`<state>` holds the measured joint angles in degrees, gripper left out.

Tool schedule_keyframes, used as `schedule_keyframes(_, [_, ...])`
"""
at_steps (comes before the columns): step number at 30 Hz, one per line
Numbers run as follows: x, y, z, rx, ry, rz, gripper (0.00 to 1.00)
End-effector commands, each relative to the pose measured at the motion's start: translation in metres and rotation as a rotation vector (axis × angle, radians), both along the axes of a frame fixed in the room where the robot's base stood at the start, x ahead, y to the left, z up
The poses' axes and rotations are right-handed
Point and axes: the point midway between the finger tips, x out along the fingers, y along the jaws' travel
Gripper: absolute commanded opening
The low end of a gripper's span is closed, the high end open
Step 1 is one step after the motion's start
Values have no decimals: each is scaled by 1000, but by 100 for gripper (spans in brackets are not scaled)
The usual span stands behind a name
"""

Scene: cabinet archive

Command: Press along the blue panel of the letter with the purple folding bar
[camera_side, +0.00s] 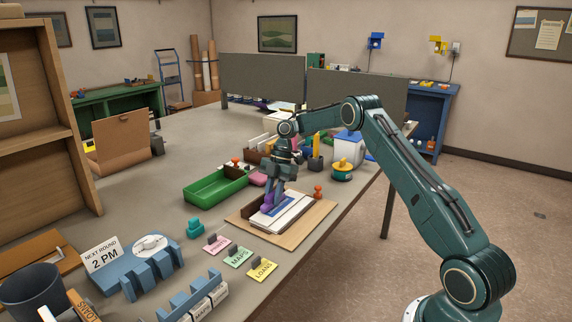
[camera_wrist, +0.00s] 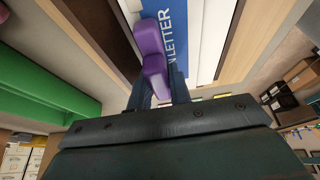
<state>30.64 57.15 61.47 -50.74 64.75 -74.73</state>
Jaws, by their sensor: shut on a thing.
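The purple folding bar (camera_wrist: 153,55) is held between the fingers of my gripper (camera_wrist: 158,95), which is shut on it. In the side view the purple bar (camera_side: 268,199) reaches down to the letter's left part, at the blue panel. The letter (camera_side: 288,217) lies on a tan board (camera_side: 245,223), with white panels to the right. In the wrist view the blue panel (camera_wrist: 190,35) shows the word "LETTER", partly covered by the bar. The bar overlaps the panel's left edge; I cannot tell whether it touches the paper.
A green tray (camera_side: 215,186) stands left of the board. An orange peg-like object (camera_side: 318,191) is at the board's back right corner. A yellow and green object (camera_side: 342,170) stands behind.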

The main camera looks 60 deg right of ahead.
Motion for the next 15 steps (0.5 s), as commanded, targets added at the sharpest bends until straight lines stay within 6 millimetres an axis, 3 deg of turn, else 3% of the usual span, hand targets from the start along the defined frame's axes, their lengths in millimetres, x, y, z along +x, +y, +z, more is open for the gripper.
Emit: schedule_keyframes(15, [0, -9, 1, -1, -1, 0, 0])
